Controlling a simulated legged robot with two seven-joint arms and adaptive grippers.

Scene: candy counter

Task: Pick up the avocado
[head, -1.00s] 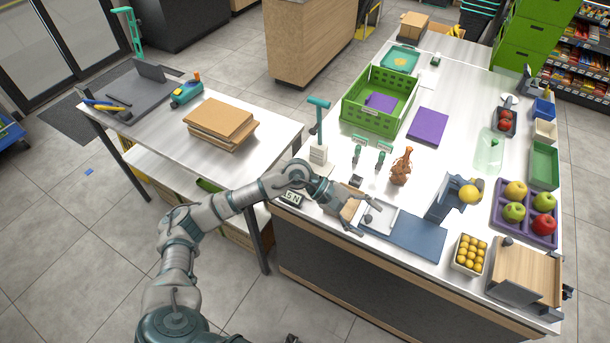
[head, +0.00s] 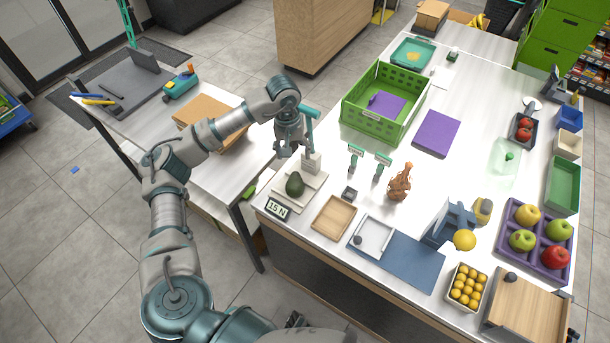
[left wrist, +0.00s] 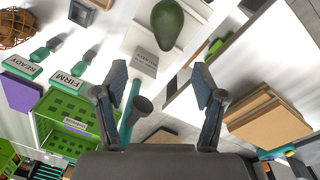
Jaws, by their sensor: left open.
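The dark green avocado (head: 294,184) lies on a pale plate (head: 313,195) near the counter's front left corner, behind a small display reading "15 N" (head: 277,208). In the left wrist view the avocado (left wrist: 167,22) is at the top, beyond the fingertips and apart from them. My left gripper (head: 287,151) hangs above and behind the avocado, beside the teal-topped post. In the wrist view its two fingers (left wrist: 161,85) are spread wide with nothing gripped. My right gripper is not in view.
The teal-topped post (head: 310,112) stands close to my left gripper. A green crate (head: 362,124) stands behind it. An empty wooden tray (head: 333,216) and a white tray (head: 372,237) lie to the right. Stacked brown boards (head: 200,112) lie on the left table.

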